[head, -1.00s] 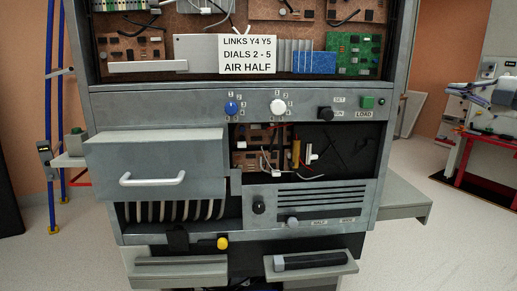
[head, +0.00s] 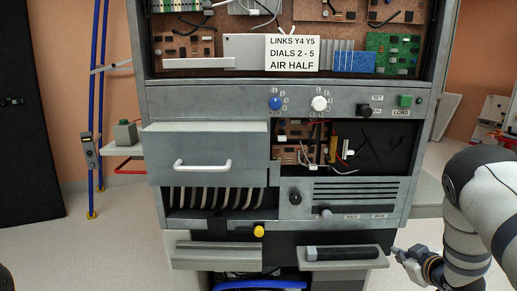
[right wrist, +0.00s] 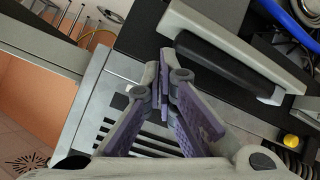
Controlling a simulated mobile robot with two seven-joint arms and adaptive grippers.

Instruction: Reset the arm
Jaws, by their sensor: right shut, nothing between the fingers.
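My right arm (head: 468,215) comes in from the right edge in the head view. It is bent, with its lower part beside the cabinet's lower right side. My right gripper (head: 402,254) is just right of the lower right tray with the black bar. In the right wrist view the right gripper (right wrist: 163,78) has its purple-padded fingers together and nothing between them. The pale tray (right wrist: 235,45) with its black bar (right wrist: 225,65) shows beyond the fingertips; I cannot tell whether they touch. My left gripper is not in view.
A grey cabinet (head: 230,102) fills the middle, with a sign (head: 292,53), blue dial (head: 275,103), white dial (head: 319,103) and a handled drawer (head: 205,140). A yellow knob (head: 259,231) and two trays jut out below. Blue poles (head: 98,120) stand left.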

